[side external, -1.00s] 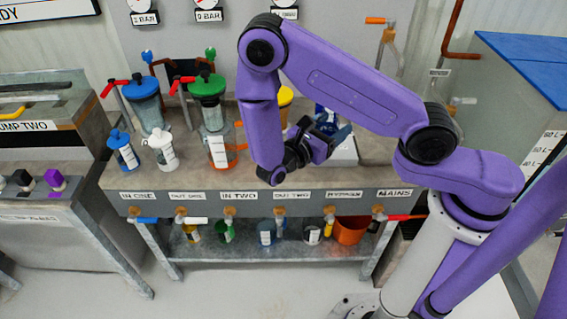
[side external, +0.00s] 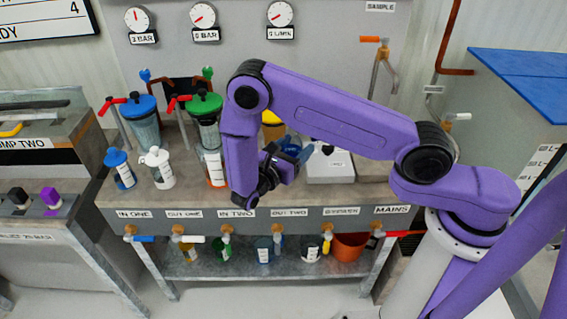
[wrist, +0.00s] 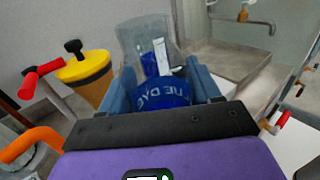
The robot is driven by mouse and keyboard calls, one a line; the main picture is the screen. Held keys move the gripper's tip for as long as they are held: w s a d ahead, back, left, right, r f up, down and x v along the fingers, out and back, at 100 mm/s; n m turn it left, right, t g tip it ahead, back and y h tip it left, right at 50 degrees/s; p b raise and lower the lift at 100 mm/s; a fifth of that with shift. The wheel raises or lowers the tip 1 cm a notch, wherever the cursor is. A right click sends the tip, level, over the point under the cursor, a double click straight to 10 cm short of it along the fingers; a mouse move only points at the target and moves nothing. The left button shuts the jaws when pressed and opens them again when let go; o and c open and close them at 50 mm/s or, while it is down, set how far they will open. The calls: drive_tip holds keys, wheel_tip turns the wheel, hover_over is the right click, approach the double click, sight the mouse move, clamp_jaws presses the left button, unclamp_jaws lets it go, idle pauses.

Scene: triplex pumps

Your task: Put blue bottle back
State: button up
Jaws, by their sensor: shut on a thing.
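My gripper (side external: 285,152) is above the bench, in front of the jar with the yellow lid. In the wrist view its blue-grey fingers (wrist: 172,88) are closed on both sides of the blue bottle (wrist: 160,94). The bottle has a blue band with partly readable white lettering ending in "DYE". A clear vessel part with blue and white patches shows beyond the band. In the side view only a small blue part of the bottle (side external: 291,144) shows; the arm and fingers hide the rest. I cannot tell whether the bottle touches the bench.
A blue-capped bottle (side external: 121,169) and a white bottle (side external: 157,168) stand on the bench's left. Jars with blue (side external: 139,107), green (side external: 205,105) and yellow (wrist: 82,66) lids stand behind. A white box (side external: 330,166) is right of my gripper. Coloured tap handles line the bench's front.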

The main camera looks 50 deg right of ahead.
drive_tip(key=w+f, duration=0.3)
drive_tip(key=f, duration=0.2)
drive_tip(key=shift+w+a, duration=0.1)
drive_tip(key=shift+w, duration=0.3)
drive_tip(key=shift+f, duration=1.3)
drive_tip(key=shift+f, duration=0.1)
drive_tip(key=o, duration=1.2)
